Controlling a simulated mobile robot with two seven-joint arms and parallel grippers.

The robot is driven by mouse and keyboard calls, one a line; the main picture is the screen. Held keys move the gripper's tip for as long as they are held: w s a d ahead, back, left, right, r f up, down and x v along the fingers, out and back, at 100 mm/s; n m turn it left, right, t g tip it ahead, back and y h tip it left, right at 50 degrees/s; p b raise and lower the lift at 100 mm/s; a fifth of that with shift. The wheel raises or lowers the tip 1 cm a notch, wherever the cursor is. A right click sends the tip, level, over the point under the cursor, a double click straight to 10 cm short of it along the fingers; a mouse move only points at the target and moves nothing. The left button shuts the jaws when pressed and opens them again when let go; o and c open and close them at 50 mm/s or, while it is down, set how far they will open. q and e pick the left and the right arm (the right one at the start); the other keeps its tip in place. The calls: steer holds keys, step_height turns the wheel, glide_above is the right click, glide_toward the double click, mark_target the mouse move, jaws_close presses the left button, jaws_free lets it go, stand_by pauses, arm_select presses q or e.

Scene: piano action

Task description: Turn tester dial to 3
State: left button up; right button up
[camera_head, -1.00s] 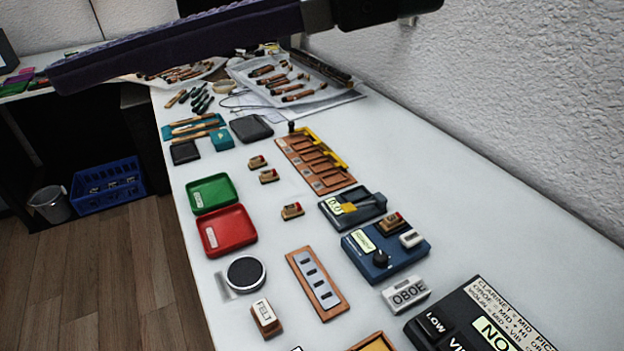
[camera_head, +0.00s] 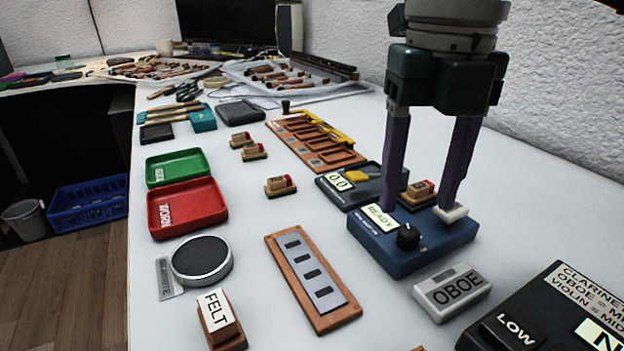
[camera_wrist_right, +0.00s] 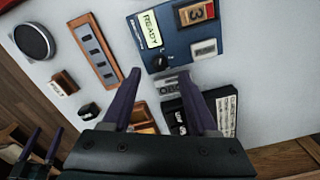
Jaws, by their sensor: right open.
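The blue tester (camera_head: 385,250) lies on the white table, with a lit READY display (camera_head: 380,217) and a black dial (camera_head: 408,236). A wooden block with a red label (camera_head: 418,192) sits in its back part; in the right wrist view the label shows 3. A white button (camera_head: 452,214) is at its right. The dial also shows in the right wrist view (camera_wrist_right: 161,62); I cannot read its setting. My right gripper (camera_head: 420,207) points down over the tester, open and empty, its fingers apart. My left gripper (camera_wrist_right: 42,145) shows only in the right wrist view, fingers apart.
An OBOE block (camera_head: 452,291) and a large black box (camera_head: 540,315) stand in front and right of the tester. A dark gauge (camera_head: 345,190) is close behind it. A wooden strip holder (camera_head: 312,280) lies left, with clear table between.

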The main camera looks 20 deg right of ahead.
mark_target(409, 230)
step_height(409, 230, down, 4)
steer(key=shift+f+b, duration=0.15)
steer(key=shift+b, duration=0.25)
jaws_close()
stand_by(0.3)
